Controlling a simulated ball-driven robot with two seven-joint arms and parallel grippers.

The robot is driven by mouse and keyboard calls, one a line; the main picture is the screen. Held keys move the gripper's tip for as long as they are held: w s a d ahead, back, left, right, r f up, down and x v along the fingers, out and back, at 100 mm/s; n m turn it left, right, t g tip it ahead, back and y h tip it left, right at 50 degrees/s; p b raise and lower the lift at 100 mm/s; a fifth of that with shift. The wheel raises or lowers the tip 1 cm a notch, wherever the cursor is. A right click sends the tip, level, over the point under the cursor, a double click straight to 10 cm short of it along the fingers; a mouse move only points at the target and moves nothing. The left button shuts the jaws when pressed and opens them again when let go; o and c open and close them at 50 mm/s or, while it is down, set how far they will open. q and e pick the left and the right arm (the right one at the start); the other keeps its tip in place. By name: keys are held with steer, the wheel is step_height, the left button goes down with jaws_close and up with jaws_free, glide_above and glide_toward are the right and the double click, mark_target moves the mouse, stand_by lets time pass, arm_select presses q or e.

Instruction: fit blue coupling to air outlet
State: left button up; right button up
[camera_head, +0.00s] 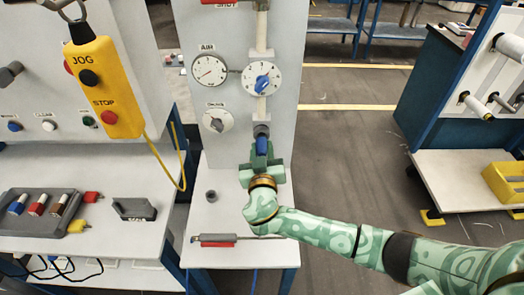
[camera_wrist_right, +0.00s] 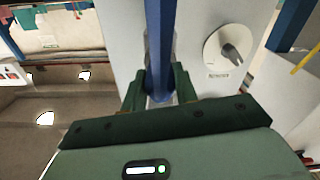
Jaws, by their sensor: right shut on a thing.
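My right gripper (camera_head: 262,160) is shut on the blue coupling (camera_head: 262,146) in front of the pale panel. The coupling points up, its top directly below the dark grey air outlet (camera_head: 261,131), which hangs at the lower end of the pipe under the blue-knobbed dial. The two look touching or nearly so; I cannot tell whether they are joined. In the right wrist view the fingers (camera_wrist_right: 160,92) close on both sides of a long blue piece (camera_wrist_right: 160,45). The outlet cannot be made out there. My left gripper is not in view.
Gauges and dials (camera_head: 209,70) sit beside the pipe. A rack (camera_head: 38,212) with coloured couplings lies on the left shelf. A red-handled tool (camera_head: 217,240) lies on the ledge below my gripper.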

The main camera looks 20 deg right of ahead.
steer(key=shift+w+d+b, duration=0.1)
steer(key=shift+w+b, duration=0.2)
steer(key=shift+w, duration=0.15)
steer(key=shift+w, duration=0.15)
steer(key=o, duration=1.1)
steer(key=shift+d, duration=0.1)
steer(key=shift+o, duration=0.2)
steer(key=b+v, duration=0.1)
steer(key=v, duration=1.5)
